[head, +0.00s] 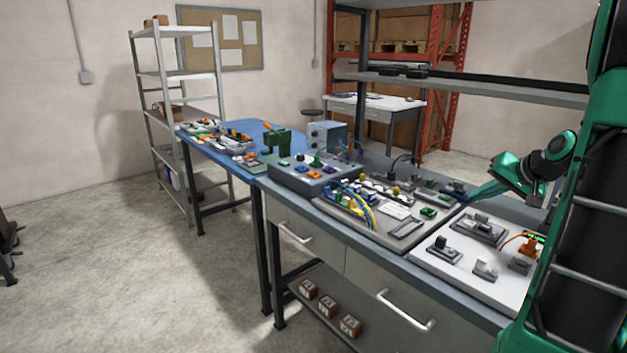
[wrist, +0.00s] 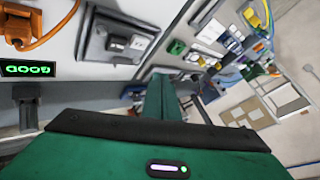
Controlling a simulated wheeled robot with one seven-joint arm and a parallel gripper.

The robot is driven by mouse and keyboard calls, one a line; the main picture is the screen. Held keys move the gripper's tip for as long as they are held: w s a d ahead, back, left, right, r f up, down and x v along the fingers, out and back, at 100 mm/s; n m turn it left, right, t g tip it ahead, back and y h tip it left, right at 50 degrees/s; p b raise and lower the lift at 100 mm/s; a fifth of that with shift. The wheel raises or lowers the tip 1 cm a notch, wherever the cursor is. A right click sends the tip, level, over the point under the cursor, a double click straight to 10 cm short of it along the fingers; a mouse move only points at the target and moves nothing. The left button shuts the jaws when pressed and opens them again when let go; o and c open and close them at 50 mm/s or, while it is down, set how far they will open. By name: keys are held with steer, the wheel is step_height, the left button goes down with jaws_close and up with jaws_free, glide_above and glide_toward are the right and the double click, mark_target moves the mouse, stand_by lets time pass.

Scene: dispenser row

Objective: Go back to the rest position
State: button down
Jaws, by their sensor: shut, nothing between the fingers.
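My gripper (head: 478,192) is at the end of my green arm, above the right part of the workbench (head: 300,195). In the wrist view its closed green fingers (wrist: 160,97) point at the bench equipment, with nothing seen between them. The gripper is shut and empty. I cannot tell how far the fingertips are from the equipment behind them.
A white board (head: 460,270) with several small devices lies at the bench's right end. A wiring panel (head: 385,212) and a button box (head: 312,172) are further left. A grey shelf (head: 465,88) spans the back above. Open floor (head: 120,270) is at left.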

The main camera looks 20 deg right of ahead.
steer(key=s+a+f+g, duration=0.1)
steer(key=s+a, duration=0.1)
steer(key=a, duration=0.3)
steer(key=s+a+f+n+g, duration=0.1)
steer(key=s+a+g, duration=0.1)
steer(key=a, duration=0.3)
steer(key=s+a+f+n+g, duration=0.1)
steer(key=s+a, duration=0.3)
steer(key=a, duration=0.1)
steer(key=shift+s+f+y, duration=0.2)
steer(key=shift+f+y, duration=0.1)
steer(key=shift+f, duration=0.1)
steer(key=s+a+f+g, duration=0.2)
steer(key=s+a, duration=0.3)
steer(key=s, duration=0.4)
steer(key=s+a+f+n+g, duration=0.1)
steer(key=s+a+f+g, duration=0.1)
steer(key=s+a, duration=0.3)
steer(key=s+g, duration=0.1)
steer(key=s, duration=0.2)
steer(key=shift+s, duration=0.35)
